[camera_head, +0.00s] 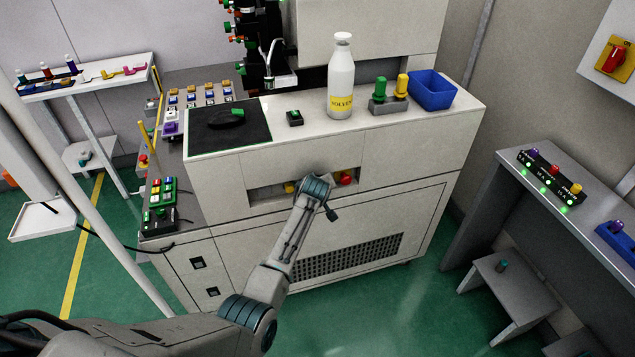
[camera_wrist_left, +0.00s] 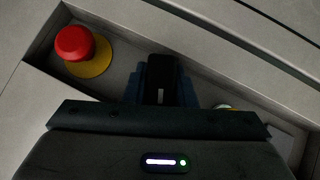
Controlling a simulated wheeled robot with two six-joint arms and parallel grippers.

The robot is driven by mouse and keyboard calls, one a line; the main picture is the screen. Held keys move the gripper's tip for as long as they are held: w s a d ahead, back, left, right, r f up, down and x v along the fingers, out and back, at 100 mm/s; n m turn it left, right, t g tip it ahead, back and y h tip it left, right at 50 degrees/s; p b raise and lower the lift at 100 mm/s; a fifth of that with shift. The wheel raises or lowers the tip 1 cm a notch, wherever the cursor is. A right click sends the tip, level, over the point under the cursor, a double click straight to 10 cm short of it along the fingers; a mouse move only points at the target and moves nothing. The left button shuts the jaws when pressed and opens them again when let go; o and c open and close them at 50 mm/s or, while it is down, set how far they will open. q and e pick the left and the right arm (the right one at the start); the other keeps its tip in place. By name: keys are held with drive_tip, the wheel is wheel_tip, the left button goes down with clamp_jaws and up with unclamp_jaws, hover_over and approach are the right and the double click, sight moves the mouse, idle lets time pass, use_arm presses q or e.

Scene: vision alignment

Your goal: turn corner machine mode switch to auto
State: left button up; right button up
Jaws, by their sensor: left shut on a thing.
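The corner machine (camera_head: 360,150) stands in the middle of the head view, with a recessed control panel in its front. My left gripper (camera_wrist_left: 158,88) reaches into this recess and is shut on the black knob of the mode switch (camera_wrist_left: 160,82). The knob has a short white mark and sits between the two dark blue fingers. In the head view my left wrist hides the switch. No auto label can be read. My right gripper is in neither view.
A red button (camera_wrist_left: 73,43) on a yellow base sits beside the switch in the same recess; it also shows in the head view (camera_head: 345,178). A solvent bottle (camera_head: 341,80) and a blue bin (camera_head: 432,92) stand on the machine top. Green floor lies clear in front.

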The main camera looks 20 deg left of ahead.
use_arm(q)
drive_tip(key=shift+f+m+g+y, duration=0.15)
drive_tip(key=shift+m+g+y, duration=0.35)
drive_tip(key=shift+g+y, duration=0.15)
drive_tip(key=shift+m+g+y+b, duration=0.45)
drive_tip(key=shift+y+b, duration=0.1)
drive_tip(key=shift+y, duration=0.1)
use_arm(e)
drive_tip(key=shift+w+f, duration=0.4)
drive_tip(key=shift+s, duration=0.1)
use_arm(q)
drive_tip(key=o, duration=0.7)
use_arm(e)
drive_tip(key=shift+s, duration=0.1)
use_arm(q)
drive_tip(key=shift+r, duration=0.2)
